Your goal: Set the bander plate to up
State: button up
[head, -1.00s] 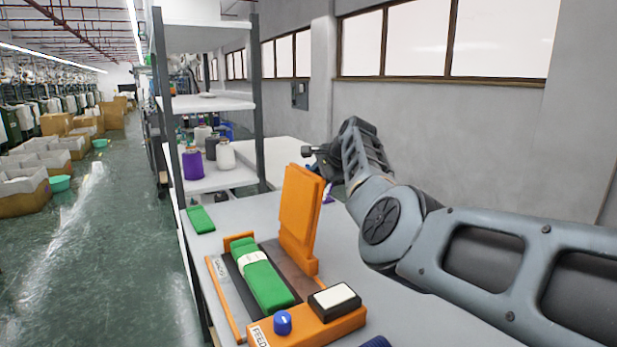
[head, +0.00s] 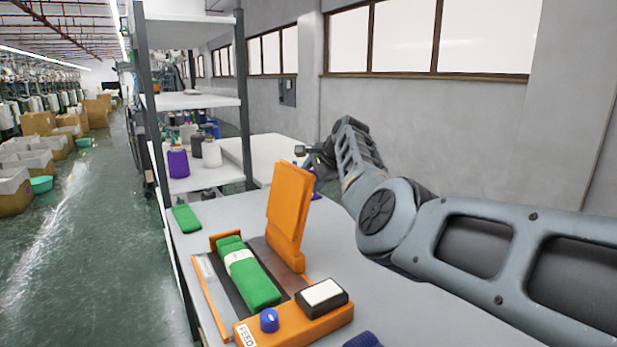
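The bander plate (head: 289,212) is an orange panel standing upright, slightly tilted, at the right side of the banding device on the grey table. A folded green knit piece with a white band (head: 250,277) lies in the device bed beside it. The orange front block carries a blue knob (head: 269,320) and a black box with a white top (head: 322,295). My gripper (head: 310,160) is behind the plate's upper edge, at the far end of my arm. The plate partly hides it, so its fingers cannot be made out, nor whether it touches the plate.
A second folded green piece (head: 187,218) lies on the table's left part. A shelf rack (head: 190,102) with yarn cones, one purple (head: 178,163), stands behind. A dark blue item (head: 362,340) is at the front edge. The table right of the device is clear.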

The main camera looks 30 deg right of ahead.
jog(key=shift+a+r, duration=0.15)
jog(key=shift+a, duration=0.15)
jog(key=v, duration=0.7)
jog(key=shift+s+b, duration=0.25)
jog(key=shift+b, duration=0.05)
jog(key=shift+d+r, duration=0.1)
jog(key=shift+d, duration=0.05)
